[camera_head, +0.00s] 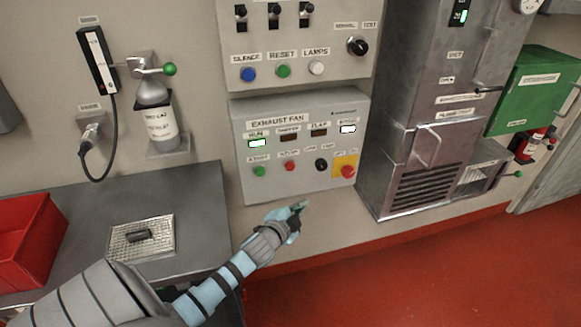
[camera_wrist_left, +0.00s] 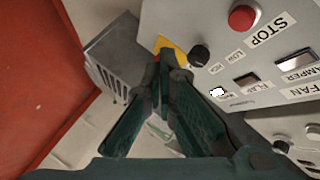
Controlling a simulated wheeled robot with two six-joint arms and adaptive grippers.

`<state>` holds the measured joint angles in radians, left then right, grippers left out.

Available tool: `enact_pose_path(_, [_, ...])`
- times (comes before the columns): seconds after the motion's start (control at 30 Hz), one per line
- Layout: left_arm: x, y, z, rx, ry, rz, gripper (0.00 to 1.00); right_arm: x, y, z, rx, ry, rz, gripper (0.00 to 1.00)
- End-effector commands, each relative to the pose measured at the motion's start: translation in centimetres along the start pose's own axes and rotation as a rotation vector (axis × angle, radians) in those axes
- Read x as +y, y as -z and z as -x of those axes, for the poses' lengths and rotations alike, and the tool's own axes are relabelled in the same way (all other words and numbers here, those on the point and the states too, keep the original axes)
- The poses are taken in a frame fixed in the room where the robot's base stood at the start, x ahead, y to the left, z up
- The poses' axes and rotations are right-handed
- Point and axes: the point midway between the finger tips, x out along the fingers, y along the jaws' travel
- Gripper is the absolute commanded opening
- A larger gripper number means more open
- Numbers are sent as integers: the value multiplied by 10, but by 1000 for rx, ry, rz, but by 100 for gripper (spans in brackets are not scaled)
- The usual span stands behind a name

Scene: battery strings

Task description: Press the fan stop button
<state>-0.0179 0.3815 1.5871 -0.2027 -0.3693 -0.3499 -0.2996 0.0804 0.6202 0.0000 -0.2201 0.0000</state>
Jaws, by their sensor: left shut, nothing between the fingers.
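The exhaust fan panel (camera_head: 270,115) is a grey box on the wall. Its lower row has a green button (camera_head: 259,171), a red stop button (camera_head: 289,167), a black knob (camera_head: 321,164) and a red mushroom button on a yellow plate (camera_head: 340,163). My left gripper (camera_head: 300,206) is shut and empty, just below the panel in the head view. In the left wrist view the red button labelled STOP (camera_wrist_left: 242,18) is at upper right, apart from my shut fingertips (camera_wrist_left: 168,58). The fingers overlap the yellow plate (camera_wrist_left: 170,45) and hide its mushroom button.
Above is another panel with switches and a blue button (camera_head: 248,74). A grey bench (camera_head: 190,205) with a red bin (camera_head: 28,240) stands at left. A metal cabinet (camera_head: 420,120) is at right. The red floor (camera_head: 400,275) is clear.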

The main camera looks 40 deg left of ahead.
Motion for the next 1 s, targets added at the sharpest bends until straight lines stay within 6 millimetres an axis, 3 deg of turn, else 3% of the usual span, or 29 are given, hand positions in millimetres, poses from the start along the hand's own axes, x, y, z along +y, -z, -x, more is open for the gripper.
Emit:
enact_pose_path(0.1, [-25,21,1,41,45,-37,0,0,0,2,0,0,0,40])
enact_pose_path(0.27, [-34,29,2,57,62,-53,0,0,0,2,0,0,0,40])
enact_pose_path(0.67, [-36,24,-4,55,60,-52,0,0,-1,-4,-1,0,0,40])
enact_pose_path(1.0, [-60,1,-38,55,61,-52,0,-3,-4,-34,-1,1,0,40])
